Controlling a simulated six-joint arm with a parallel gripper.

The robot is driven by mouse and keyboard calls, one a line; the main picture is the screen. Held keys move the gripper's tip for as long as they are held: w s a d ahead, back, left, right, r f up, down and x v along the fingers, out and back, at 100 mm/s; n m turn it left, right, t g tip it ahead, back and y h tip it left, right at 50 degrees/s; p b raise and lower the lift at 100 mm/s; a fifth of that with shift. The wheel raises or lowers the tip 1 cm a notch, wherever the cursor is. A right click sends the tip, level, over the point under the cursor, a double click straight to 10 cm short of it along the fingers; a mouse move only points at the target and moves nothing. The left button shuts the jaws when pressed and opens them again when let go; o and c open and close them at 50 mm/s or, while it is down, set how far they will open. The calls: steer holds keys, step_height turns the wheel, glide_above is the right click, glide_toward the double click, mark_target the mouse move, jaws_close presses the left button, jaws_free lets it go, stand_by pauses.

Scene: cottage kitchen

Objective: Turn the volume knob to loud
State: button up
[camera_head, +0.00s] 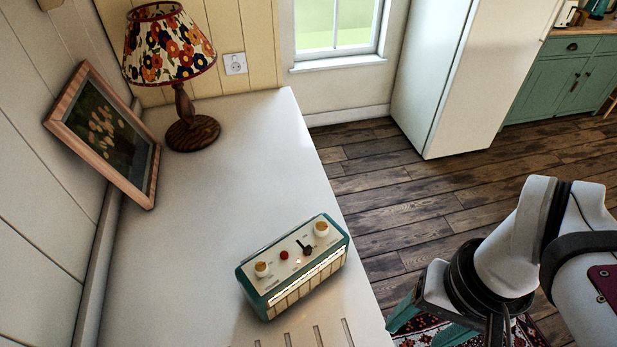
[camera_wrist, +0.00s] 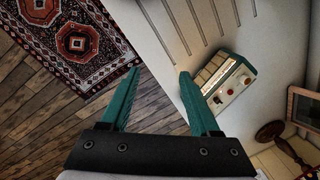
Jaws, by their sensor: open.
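A teal and cream radio (camera_head: 292,268) stands on the white counter. Its cream top panel carries a round knob with a gold cap at the left (camera_head: 262,268) and another at the right (camera_head: 321,229). A red button (camera_head: 284,255) and a black pointer knob (camera_head: 305,248) sit between them. My gripper (camera_head: 428,324) is open and empty, past the counter's right edge, apart from the radio. In the wrist view, the radio (camera_wrist: 222,78) lies beyond the right finger of my gripper (camera_wrist: 160,73).
A lamp with a floral shade (camera_head: 190,134) and a leaning picture frame (camera_head: 143,177) stand on the far part of the counter (camera_head: 215,200). Grooves mark the counter in front of the radio. A patterned rug (camera_wrist: 75,45) lies on the wooden floor.

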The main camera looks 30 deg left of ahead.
steer(key=w+a+r+n, duration=0.2)
steer(key=w+a+n, duration=0.2)
steer(key=a+n, duration=0.35)
steer(key=n+h, duration=0.1)
steer(key=n, duration=1.2)
glide_above(261, 267)
step_height(261, 267, down, 14)
steer(key=shift+w+a+r, duration=0.1)
steer(key=shift+r, duration=0.15)
steer(key=shift+f, duration=0.7)
jaws_close()
